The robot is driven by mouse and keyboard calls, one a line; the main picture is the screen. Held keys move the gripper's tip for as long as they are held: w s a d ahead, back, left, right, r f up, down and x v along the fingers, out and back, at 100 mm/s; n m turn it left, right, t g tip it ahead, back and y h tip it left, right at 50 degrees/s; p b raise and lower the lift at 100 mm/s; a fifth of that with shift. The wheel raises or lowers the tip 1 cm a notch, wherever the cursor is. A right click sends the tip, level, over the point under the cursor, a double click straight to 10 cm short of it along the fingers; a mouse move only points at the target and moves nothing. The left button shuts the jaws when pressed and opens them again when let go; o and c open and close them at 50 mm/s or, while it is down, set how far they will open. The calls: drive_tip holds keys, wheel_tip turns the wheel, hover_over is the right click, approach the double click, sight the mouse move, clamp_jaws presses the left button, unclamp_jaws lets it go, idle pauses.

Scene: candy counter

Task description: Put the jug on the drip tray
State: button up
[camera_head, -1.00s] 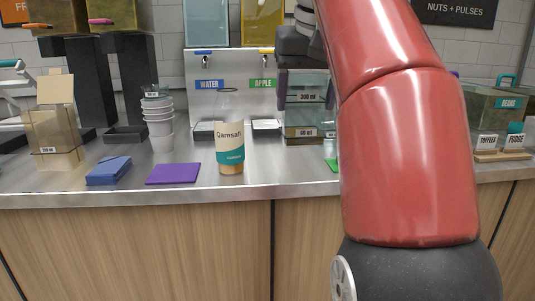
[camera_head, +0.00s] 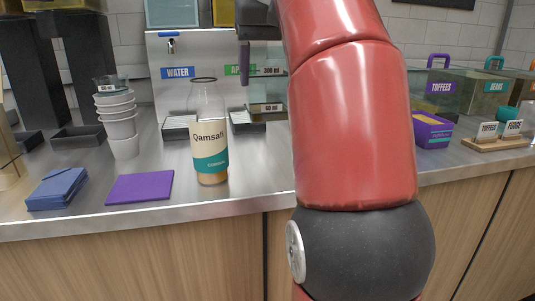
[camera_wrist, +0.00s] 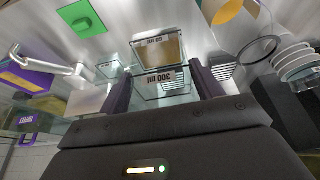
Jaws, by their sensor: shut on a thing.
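A dark drip tray (camera_head: 248,128) lies under the APPLE sign, just left of and below the jug. A second drip tray (camera_head: 176,134) lies under the WATER sign (camera_head: 177,72). I cannot tell the jug's height above the counter.
A tall Qamsafi bottle (camera_head: 210,150) stands in front of the trays. Stacked cups (camera_head: 118,120) stand at left, with a purple mat (camera_head: 140,188) and blue napkins (camera_head: 57,188) near the front edge. A purple box (camera_head: 431,129) is right of my arm.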

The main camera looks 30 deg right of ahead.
sight(271, 119)
wheel_tip(271, 119, down, 8)
drive_tip(key=b, duration=0.4)
drive_tip(key=shift+b, duration=0.3)
drive_tip(key=shift+f, duration=0.45)
drive_tip(key=shift+f, duration=0.1)
drive_tip(key=shift+f, duration=0.15)
drive_tip(key=o, duration=1)
drive_tip(key=shift+o, duration=0.2)
drive_tip(key=shift+f+b, duration=0.1)
drive_tip(key=shift+b, duration=0.3)
